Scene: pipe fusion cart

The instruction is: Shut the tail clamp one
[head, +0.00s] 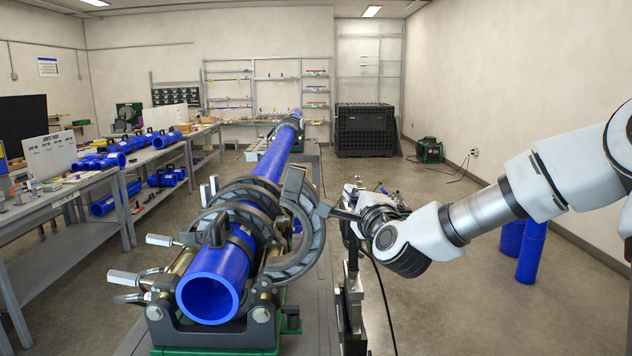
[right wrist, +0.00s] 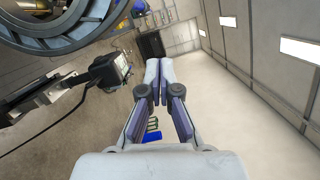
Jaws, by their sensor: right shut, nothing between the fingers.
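The pipe fusion machine holds a long blue pipe (head: 268,165), its open end toward me in the head view. Dark grey clamp rings sit around its near part. One curved clamp half (head: 316,232) stands out to the right of the pipe and looks swung open; I cannot tell for certain which clamp is tail clamp one. A clamp ring (right wrist: 72,42) also fills the top left of the right wrist view. My right gripper (head: 355,188) is to the right of the clamps, apart from them. Its fingers (right wrist: 158,75) are together and empty. My left gripper is not in view.
A dark boxy part on a stand (right wrist: 106,70) is beside my right fingers in the wrist view. Metal handles (head: 125,277) stick out left of the clamps. Blue pipes stand on the floor at right (head: 531,252). A black crate (head: 366,130) is at the back.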

